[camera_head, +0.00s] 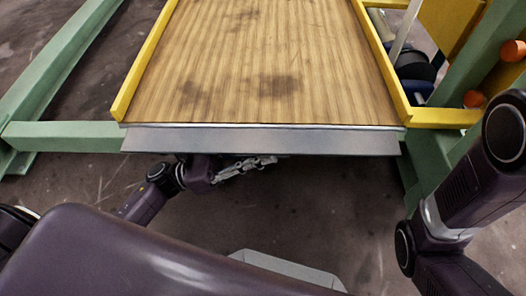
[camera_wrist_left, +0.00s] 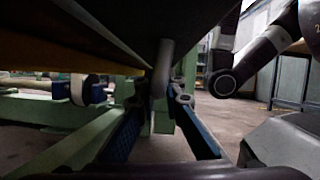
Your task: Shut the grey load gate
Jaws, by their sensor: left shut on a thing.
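The grey load gate (camera_head: 262,140) is a long flat metal flap along the near edge of the wooden platform. It slopes down and out toward me. My left gripper (camera_head: 268,160) is under its near edge, right of the edge's left end, and is shut on the gate there. The gate hides part of the fingers.
The wooden platform (camera_head: 262,60) has yellow side rails (camera_head: 142,65) and stands in a green frame (camera_head: 62,136). A green post (camera_head: 420,165) stands close by the gate's right end. Orange round parts (camera_head: 474,98) are at the far right. The floor below the gate is open.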

